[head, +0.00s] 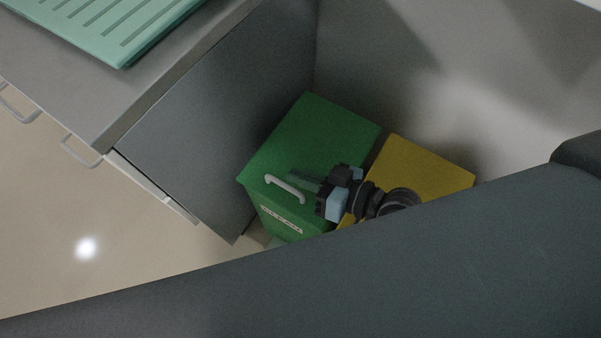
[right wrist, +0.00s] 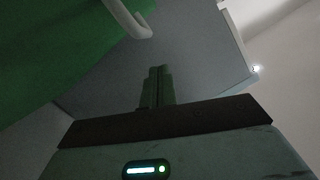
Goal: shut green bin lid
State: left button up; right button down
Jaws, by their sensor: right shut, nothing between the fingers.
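The green bin (head: 277,227) stands on the floor beside a grey cabinet, with a pale label on its front. Its green lid (head: 315,128) lies over the top and looks down or nearly down; I cannot tell if a small gap is left. A white handle (head: 285,188) is on the lid near its front edge, and it also shows in the right wrist view (right wrist: 130,20). My right gripper (head: 296,180) is shut and empty, its fingertips at the lid's front part close to the handle. I cannot tell whether they touch. My left gripper is out of view.
A yellow bin (head: 425,170) stands right of the green one, below my right wrist. The grey cabinet (head: 215,110) stands close on the left, with a ribbed mint-green tray (head: 125,25) on its top. Open floor (head: 80,200) lies at lower left.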

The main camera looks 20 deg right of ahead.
jog(key=v, duration=0.6)
jog(key=shift+s+d, duration=0.15)
jog(key=shift+d, duration=0.1)
jog(key=shift+s+d+r, duration=0.2)
jog(key=shift+s+d, duration=0.15)
